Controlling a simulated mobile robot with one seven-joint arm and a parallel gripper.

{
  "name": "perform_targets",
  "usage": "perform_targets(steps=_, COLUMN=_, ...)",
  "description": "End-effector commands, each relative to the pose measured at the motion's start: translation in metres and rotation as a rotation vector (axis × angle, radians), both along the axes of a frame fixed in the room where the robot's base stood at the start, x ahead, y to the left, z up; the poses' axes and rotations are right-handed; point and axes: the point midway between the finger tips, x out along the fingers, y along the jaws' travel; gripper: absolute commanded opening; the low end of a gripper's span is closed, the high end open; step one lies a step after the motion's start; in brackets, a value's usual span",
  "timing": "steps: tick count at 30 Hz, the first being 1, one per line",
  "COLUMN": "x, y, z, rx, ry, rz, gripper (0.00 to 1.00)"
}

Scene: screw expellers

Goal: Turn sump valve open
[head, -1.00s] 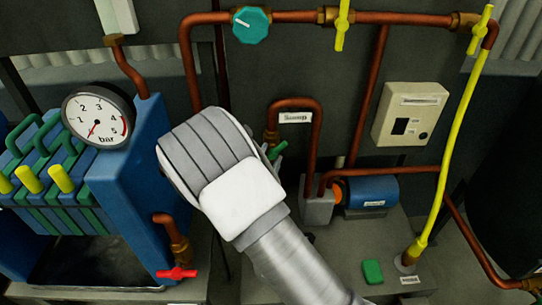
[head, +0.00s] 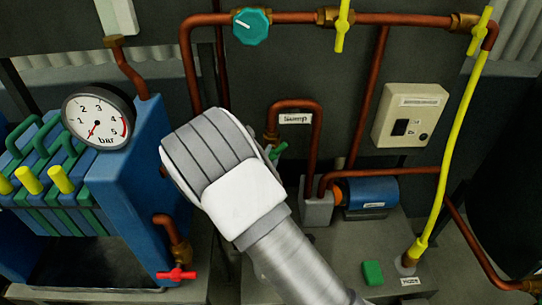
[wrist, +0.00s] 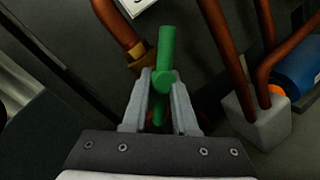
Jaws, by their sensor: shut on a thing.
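The sump valve's green handle (wrist: 166,46) stands between the two fingers of my gripper (wrist: 161,88) in the wrist view. It points up in that picture, slightly tilted, with its lower end showing between the fingers. My gripper is shut on it. In the head view only a tip of the green handle (head: 279,149) shows to the right of my wrist; my fingers and the rest of the valve are hidden. The "Sump" label (head: 296,118) is on the wall just above, inside the bend of a copper pipe (head: 297,103).
A blue pump (head: 371,193) with a grey block (head: 317,210) stands right of my arm. A pressure gauge (head: 97,116), a blue filter press (head: 130,190) and a red valve (head: 176,274) are left. A teal knob (head: 251,26) and yellow valves (head: 342,24) are above.

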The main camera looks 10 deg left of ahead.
Motion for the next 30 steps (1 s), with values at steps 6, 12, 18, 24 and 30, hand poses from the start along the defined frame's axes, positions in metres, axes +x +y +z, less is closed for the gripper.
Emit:
perform_targets(steps=6, x=-0.0005, y=-0.0013, z=-0.0024, rx=-0.053, ry=-0.010, rz=-0.003, gripper=0.00)
perform_targets(steps=12, x=-0.0005, y=-0.0018, z=-0.0036, rx=-0.174, ry=-0.040, rz=-0.003, gripper=0.00)
perform_targets(steps=18, x=-0.0006, y=-0.0026, z=-0.0036, rx=-0.334, ry=-0.082, rz=-0.002, gripper=0.00)
perform_targets(steps=24, x=-0.0002, y=-0.0041, z=-0.0038, rx=-0.487, ry=-0.120, rz=-0.004, gripper=0.00)
perform_targets(steps=30, x=-0.0002, y=-0.0044, z=-0.0037, rx=-0.604, ry=-0.151, rz=-0.003, gripper=0.00)
